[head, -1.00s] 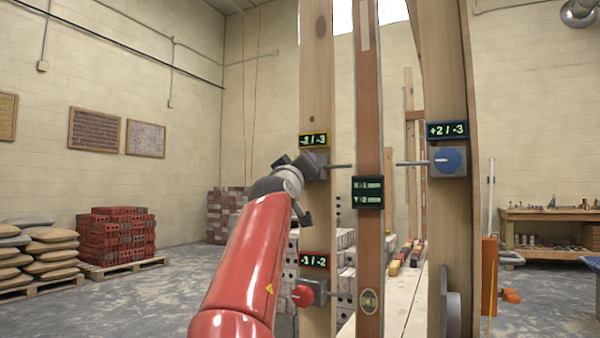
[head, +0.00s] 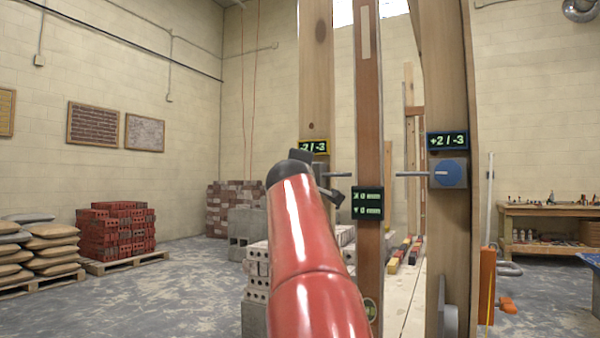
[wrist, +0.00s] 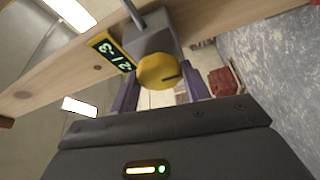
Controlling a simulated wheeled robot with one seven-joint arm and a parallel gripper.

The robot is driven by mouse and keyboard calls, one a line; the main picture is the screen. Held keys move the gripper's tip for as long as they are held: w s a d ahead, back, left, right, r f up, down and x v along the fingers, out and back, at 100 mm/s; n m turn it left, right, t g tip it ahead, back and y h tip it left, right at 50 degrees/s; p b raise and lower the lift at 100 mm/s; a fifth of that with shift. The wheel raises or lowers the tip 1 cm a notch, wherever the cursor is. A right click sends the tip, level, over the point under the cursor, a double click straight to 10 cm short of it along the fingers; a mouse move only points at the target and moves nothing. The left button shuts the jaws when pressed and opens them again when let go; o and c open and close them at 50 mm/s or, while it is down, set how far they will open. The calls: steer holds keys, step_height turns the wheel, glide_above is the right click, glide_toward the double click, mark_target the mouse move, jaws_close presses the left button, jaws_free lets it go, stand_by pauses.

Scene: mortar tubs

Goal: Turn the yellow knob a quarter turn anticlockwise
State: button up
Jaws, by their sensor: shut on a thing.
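The yellow knob (wrist: 156,72) shows in the wrist view as a round face with a short dark mark toward its right side. It sits on a grey block (wrist: 150,38) on a wooden post. My gripper (wrist: 161,88) has one purple-grey finger on each side of the knob and is shut on it. A yellow-framed display (wrist: 112,50) beside the block reads -2 / -3. In the head view this display (head: 314,147) is partly covered, and my red arm hides the knob.
A blue knob (head: 447,173) with its own display (head: 447,140) is on the right post. A dark readout (head: 367,204) is on the middle board (head: 368,90). Bricks (head: 116,232) and sacks (head: 48,245) are stacked at left. A workbench (head: 545,212) stands at right.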

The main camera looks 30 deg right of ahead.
steer(key=shift+n, duration=0.3)
steer(key=o, duration=1)
steer(key=b+v, duration=0.5)
steer(key=v, duration=0.2)
steer(key=shift+s+a, duration=0.15)
steer(key=shift+s, duration=0.15)
